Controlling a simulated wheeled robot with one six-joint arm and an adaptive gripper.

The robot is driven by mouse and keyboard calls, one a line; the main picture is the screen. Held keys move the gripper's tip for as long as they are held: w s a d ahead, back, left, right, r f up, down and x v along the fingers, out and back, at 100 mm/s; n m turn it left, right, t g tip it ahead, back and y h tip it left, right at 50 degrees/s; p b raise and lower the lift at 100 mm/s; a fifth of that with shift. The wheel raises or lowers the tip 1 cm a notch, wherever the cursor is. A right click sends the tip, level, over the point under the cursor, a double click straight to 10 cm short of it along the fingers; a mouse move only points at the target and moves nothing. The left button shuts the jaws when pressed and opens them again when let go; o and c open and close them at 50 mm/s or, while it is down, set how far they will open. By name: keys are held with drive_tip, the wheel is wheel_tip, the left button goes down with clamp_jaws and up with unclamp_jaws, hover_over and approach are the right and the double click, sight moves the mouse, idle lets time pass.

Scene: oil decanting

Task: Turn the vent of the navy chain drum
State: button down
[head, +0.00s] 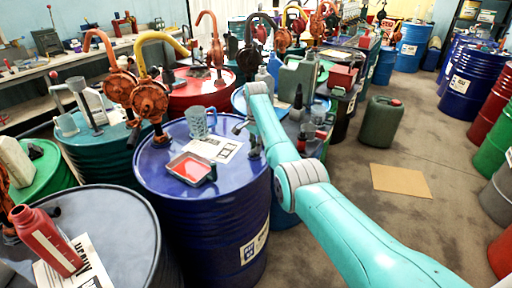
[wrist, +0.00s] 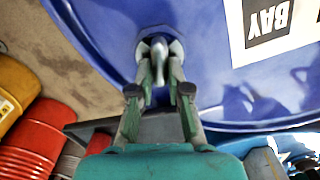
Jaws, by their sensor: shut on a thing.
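The navy drum (head: 205,223) stands upright in the middle of the head view, with a white label on its side. Its top fills much of the wrist view (wrist: 95,15). A small grey vent (wrist: 160,62) stands on the drum top near the rim. My gripper (wrist: 160,75) has one finger on each side of the vent and is shut on it. In the head view my gripper (head: 250,141) is at the right edge of the drum top, and the vent cannot be made out there.
On the drum top are a clear jug (head: 197,122), a red-filled tray (head: 190,168), a paper sheet (head: 222,149) and an orange pump (head: 150,98). Other drums crowd left and behind.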

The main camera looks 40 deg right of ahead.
drive_tip(key=n, duration=0.6)
drive_tip(key=shift+w+a, duration=0.1)
drive_tip(key=shift+w, duration=0.1)
drive_tip(key=shift+n, duration=0.4)
drive_tip(key=c, duration=1.1)
unclamp_jaws()
wheel_tip(320, 180, up, 12)
